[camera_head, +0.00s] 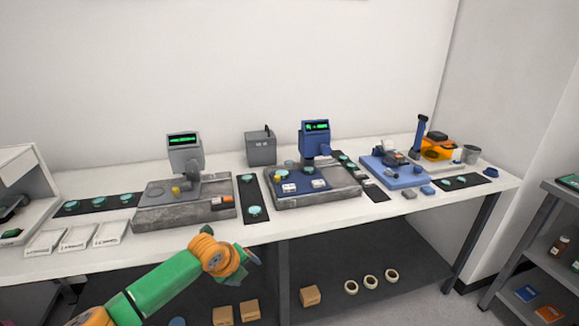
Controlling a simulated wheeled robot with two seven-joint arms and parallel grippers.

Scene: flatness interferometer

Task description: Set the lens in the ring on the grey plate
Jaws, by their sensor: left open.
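The grey plate (185,214) is the stone-like base under the grey instrument (186,157), left of centre on the bench. A thin ring (154,193) lies on its left part and looks empty. Several teal round lenses lie on black strips; one lens (254,211) is on the strip just right of the grey plate, and another (126,197) is on the strip to its left. Which lens the task means I cannot tell. My left gripper (250,257) is open in front of the bench edge, below and right of the grey plate, apart from everything. My right gripper is out of view.
A yellow knob (176,190) stands beside the ring. A blue instrument (315,140) on its own base is right of centre, with a grey box (261,149) behind. The bench front between trays and centre is fairly clear.

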